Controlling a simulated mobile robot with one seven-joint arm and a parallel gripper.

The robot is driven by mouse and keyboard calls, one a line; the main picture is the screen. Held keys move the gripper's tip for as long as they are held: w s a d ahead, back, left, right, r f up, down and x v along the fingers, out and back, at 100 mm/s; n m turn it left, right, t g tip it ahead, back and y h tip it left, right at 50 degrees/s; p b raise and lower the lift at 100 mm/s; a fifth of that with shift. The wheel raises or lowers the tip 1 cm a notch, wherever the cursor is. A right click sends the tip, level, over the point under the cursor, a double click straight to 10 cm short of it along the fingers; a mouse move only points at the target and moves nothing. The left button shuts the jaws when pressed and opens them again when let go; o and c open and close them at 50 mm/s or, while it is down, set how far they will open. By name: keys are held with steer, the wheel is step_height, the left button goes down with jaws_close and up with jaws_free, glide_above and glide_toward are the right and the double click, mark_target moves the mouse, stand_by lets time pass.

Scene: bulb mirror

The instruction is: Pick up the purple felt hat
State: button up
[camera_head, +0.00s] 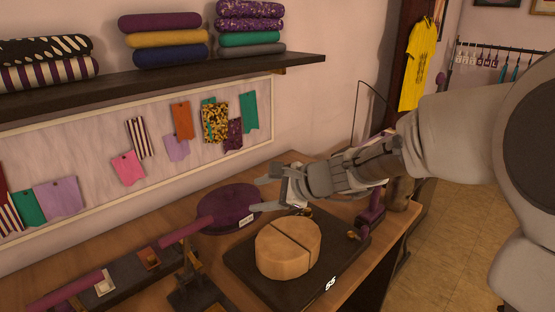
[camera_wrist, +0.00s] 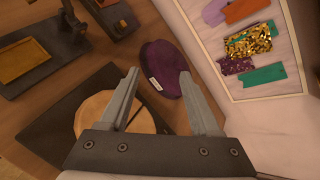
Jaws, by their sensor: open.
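The purple felt hat (camera_head: 226,207) lies flat on the wooden table, behind the dark board with the round wooden block, with a small white label on its edge. It also shows in the wrist view (camera_wrist: 162,68), ahead of and between my fingertips. My gripper (camera_head: 268,193) is open and empty, above the table at the hat's right side. In the wrist view the two fingers (camera_wrist: 160,75) are spread, with the hat's near part between their tips. I cannot tell how high the fingers are above it.
A round split wooden block (camera_head: 288,248) on a dark board (camera_head: 340,262) stands in front of the hat. A dark tool with purple rolls (camera_head: 130,272) is at left. A shelf (camera_head: 180,82) with folded fabrics hangs above a swatch board (camera_head: 75,158).

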steer(key=w+a+f+m+t+b, duration=0.1)
steer(key=w+f+m+t+b, duration=0.15)
steer(key=w+f+m, duration=0.75)
glide_toward(231, 193)
steer(key=x, duration=0.3)
steer(key=shift+a+f, duration=0.25)
steer(key=shift+a, duration=0.05)
steer(key=shift+x, duration=3.05)
steer(key=shift+w+d, duration=0.1)
steer(key=shift+w, duration=0.05)
jaws_close()
